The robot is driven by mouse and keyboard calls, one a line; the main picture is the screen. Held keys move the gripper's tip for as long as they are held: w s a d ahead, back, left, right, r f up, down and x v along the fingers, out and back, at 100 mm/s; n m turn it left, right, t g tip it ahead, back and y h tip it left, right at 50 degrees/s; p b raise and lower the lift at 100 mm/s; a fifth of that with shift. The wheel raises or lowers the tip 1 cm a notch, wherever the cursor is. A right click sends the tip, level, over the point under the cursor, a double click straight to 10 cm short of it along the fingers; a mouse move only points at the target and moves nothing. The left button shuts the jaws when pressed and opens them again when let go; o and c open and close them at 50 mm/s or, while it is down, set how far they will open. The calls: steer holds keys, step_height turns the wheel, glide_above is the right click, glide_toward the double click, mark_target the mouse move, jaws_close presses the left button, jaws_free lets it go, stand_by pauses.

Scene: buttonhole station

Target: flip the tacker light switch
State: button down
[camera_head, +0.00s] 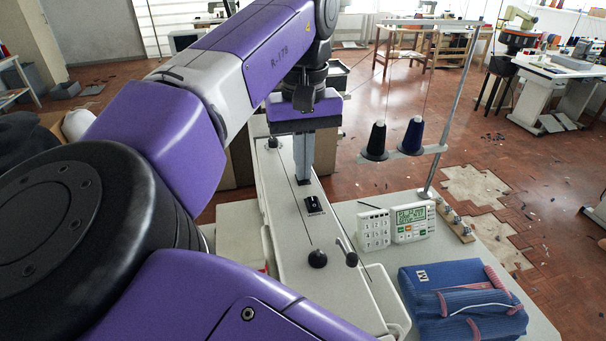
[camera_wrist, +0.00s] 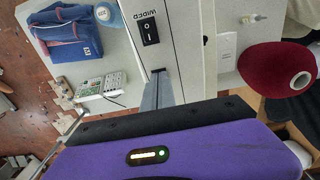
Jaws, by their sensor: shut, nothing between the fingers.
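A black rocker switch (camera_head: 313,205) sits on the top of the pale sewing machine (camera_head: 290,236). In the wrist view the switch (camera_wrist: 150,30) shows a white mark and a label beside it that seems to read "WIDER". My gripper (camera_head: 304,182) points down over the machine top, its fingers shut and empty. The fingertips are just behind the switch in the head view, apart from it. In the wrist view the fingertips (camera_wrist: 158,71) also show a gap to the switch. The height of the tips above the surface is hard to tell.
Two dark thread cones (camera_head: 376,140) stand on a stand right of the arm. A control panel (camera_head: 411,222) and folded blue cloth (camera_head: 462,302) lie on the table. A black knob (camera_head: 317,259) sits nearer on the machine. A dark red cone (camera_wrist: 275,70) shows in the wrist view.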

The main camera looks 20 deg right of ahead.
steer(key=shift+f, duration=0.15)
step_height(320, 180, up, 7)
steer(key=p, duration=0.7)
stand_by(0.7)
